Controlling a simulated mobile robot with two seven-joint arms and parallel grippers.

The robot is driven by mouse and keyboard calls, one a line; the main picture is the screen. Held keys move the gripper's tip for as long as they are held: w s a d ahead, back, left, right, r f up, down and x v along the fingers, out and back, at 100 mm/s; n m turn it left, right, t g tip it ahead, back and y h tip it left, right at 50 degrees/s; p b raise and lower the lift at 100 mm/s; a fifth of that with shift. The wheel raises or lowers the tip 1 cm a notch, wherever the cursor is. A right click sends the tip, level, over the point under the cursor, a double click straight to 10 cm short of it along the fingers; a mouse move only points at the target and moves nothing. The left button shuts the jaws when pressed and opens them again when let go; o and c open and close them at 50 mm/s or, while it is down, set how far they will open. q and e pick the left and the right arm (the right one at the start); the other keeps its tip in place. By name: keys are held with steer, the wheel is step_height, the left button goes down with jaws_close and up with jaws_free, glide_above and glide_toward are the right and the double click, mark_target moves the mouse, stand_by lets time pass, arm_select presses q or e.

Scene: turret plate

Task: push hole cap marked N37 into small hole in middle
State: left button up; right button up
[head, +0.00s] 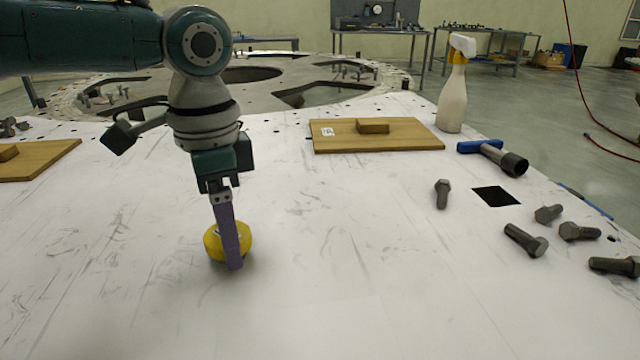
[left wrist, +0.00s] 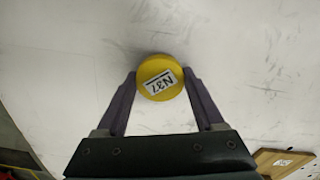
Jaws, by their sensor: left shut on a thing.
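The yellow round hole cap (head: 212,243) is at or just above the white plate surface, left of centre in the head view. In the left wrist view the cap (left wrist: 155,68) shows its top with a white label reading N37. My left gripper (head: 232,262) points down, its purple fingers shut on the cap from both sides; the fingers (left wrist: 160,82) also show in the left wrist view. I cannot tell whether the cap touches the plate. No small hole shows at the cap; anything beneath it is hidden. My right gripper is not in view.
A labelled wooden board (head: 420,141) with a block handle lies behind, another (head: 40,165) at left. A white spray bottle (head: 453,100), a blue-handled tool (head: 490,152), several bolts (head: 525,239) and a black square (head: 496,196) are at right. The front middle is clear.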

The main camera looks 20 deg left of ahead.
arm_select(q)
steer(key=shift+p, duration=0.35)
stand_by(0.6)
steer(key=shift+f, duration=0.45)
stand_by(0.7)
steer(key=o, duration=1.3)
steer(key=shift+o, duration=0.2)
steer(key=shift+r, duration=0.1)
